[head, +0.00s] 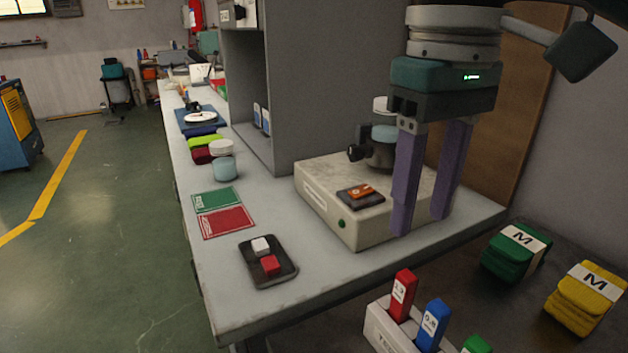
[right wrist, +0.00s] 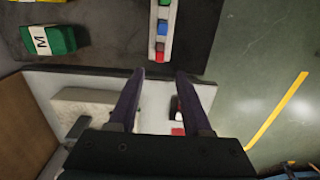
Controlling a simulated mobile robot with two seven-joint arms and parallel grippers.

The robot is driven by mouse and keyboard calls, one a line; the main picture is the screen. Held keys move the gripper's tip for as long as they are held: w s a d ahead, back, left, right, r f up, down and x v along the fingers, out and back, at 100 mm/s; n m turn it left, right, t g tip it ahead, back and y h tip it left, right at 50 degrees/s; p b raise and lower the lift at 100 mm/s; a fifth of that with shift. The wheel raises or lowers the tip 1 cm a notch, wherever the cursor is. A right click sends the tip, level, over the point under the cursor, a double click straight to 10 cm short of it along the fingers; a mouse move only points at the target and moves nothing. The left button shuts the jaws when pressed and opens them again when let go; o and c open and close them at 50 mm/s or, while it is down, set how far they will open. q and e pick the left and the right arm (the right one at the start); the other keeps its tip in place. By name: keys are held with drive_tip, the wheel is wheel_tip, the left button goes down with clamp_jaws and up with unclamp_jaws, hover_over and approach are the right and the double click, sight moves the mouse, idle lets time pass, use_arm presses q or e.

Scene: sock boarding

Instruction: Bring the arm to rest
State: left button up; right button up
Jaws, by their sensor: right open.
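My right gripper (head: 421,226) hangs from the upper right of the head view with its two purple fingers pointing down. The fingers are apart and nothing shows between them. They are in front of the beige machine (head: 330,205) in that view; whether they touch it I cannot tell. In the right wrist view my right gripper (right wrist: 160,72) also shows spread and empty, with the light bench and dark surface beyond it. My left gripper is not in view.
On the bench (head: 235,290) lie a dark tray (head: 255,279) with a white and a red block, and green (head: 216,199) and red cards (head: 227,222). Lower right are a rack (head: 385,332) with coloured blocks, a green bundle (head: 512,255) and a yellow bundle (head: 583,303).

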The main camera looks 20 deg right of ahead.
drive_tip(key=s+a+n+t+y+p, duration=0.2)
drive_tip(key=s+a+n+y+p, duration=0.1)
drive_tip(key=s+a+p, duration=0.55)
drive_tip(key=s+d+r+m+t+h+p, duration=0.2)
drive_tip(key=s+d+r+h+p, duration=0.15)
drive_tip(key=s+d+p, duration=0.35)
wheel_tip(320, 180, up, 37)
drive_tip(key=a+p, duration=0.1)
drive_tip(key=p, duration=3.6)
drive_tip(key=shift+s+a+y, duration=0.3)
drive_tip(key=shift+a+y, duration=0.05)
